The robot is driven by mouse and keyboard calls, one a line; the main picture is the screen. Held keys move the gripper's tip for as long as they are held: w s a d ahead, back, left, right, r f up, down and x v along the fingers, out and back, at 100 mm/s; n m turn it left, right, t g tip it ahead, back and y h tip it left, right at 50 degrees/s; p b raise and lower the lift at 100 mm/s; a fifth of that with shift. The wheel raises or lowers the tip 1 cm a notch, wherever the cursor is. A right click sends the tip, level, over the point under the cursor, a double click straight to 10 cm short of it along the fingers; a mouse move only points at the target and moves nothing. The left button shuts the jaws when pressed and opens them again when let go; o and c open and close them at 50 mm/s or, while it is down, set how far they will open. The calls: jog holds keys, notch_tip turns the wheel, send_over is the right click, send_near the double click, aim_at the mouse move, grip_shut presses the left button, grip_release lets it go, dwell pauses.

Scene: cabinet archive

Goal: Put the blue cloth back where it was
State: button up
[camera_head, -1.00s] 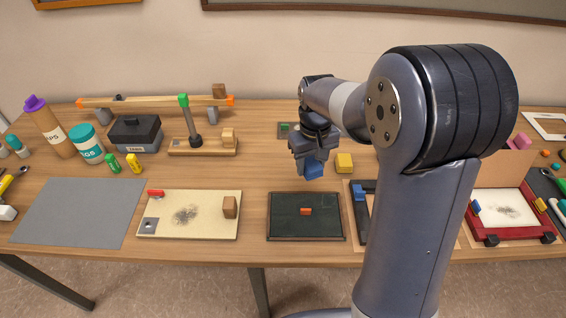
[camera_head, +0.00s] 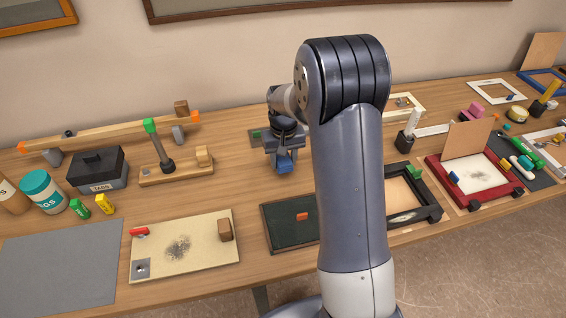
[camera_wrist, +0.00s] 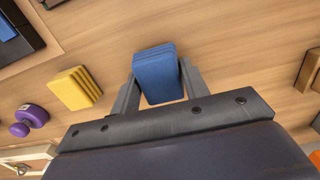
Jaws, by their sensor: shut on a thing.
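The blue cloth (camera_wrist: 157,75) is a folded, layered blue pad, held between the two fingers of my gripper (camera_wrist: 160,82). In the head view the cloth (camera_head: 285,166) shows under my gripper (camera_head: 284,156), over the middle of the table, behind the dark green board (camera_head: 282,236). I cannot tell whether the cloth touches the table. A folded yellow cloth (camera_wrist: 75,88) lies on the wood to the left in the wrist view, apart from the blue one. In the head view my arm hides the area just right of my gripper.
A cream board (camera_head: 205,252) lies at front left. A black frame (camera_head: 432,206) and red tray (camera_head: 472,198) lie right of my arm. Bare wood (camera_wrist: 235,50) shows right of the cloth.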

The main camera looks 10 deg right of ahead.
jog(key=shift+f, duration=1.15)
jog(key=shift+f, duration=0.15)
jog(key=o, duration=1)
jog(key=shift+o, duration=0.2)
notch_tip(320, 180, up, 12)
jog(key=shift+r+b, duration=0.2)
jog(key=shift+b, duration=0.4)
